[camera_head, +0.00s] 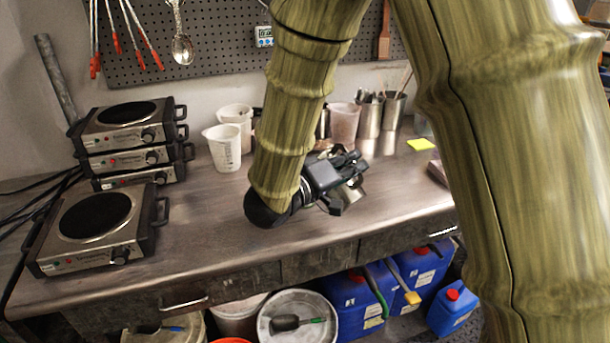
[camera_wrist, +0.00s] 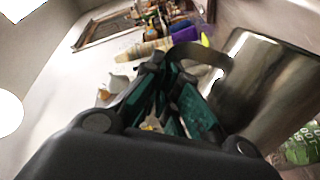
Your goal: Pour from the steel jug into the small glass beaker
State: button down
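The steel jug (camera_wrist: 262,85) fills the right of the wrist view. Its curved handle (camera_wrist: 207,62) runs to my gripper's dark and green fingers (camera_wrist: 178,95), which look closed around it. In the head view my gripper (camera_head: 345,172) is over the front middle of the workbench, and a small part of the jug (camera_head: 352,191) shows beneath and behind the fingers. The rest of the jug is hidden there. Whether it touches the bench I cannot tell. I cannot make out the small glass beaker in either view; my arm covers part of the bench.
Stacked hot plates (camera_head: 130,140) and a single hot plate (camera_head: 95,225) stand on the left of the workbench (camera_head: 190,225). White plastic beakers (camera_head: 222,150) and steel containers with tools (camera_head: 394,108) line the back. A yellow note (camera_head: 420,145) lies right. Blue canisters (camera_head: 355,300) stand below.

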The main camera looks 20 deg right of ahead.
aim_at(363, 196)
dwell(0.4)
jog(key=f+m+b, duration=0.1)
jog(key=s+f+m+b, duration=0.1)
jog(key=f+b, duration=0.1)
jog(key=s+d+f+m+b, duration=0.1)
jog(key=f, duration=0.1)
jog(key=shift+s, duration=0.15)
jog(key=shift+r+m, duration=0.1)
jog(key=shift+m, duration=0.2)
jog(key=shift+s+d+f+m+b, duration=0.25)
jog(key=shift+s+f+m+b, duration=0.35)
jog(key=shift+f+b, duration=0.35)
jog(key=s+d+f+m+b, duration=0.2)
jog(key=s+f+m+b, duration=0.2)
jog(key=f+m+b, duration=0.2)
jog(key=shift+s+m+b, duration=0.2)
jog(key=shift+m+b, duration=0.1)
jog(key=shift+b, duration=1.1)
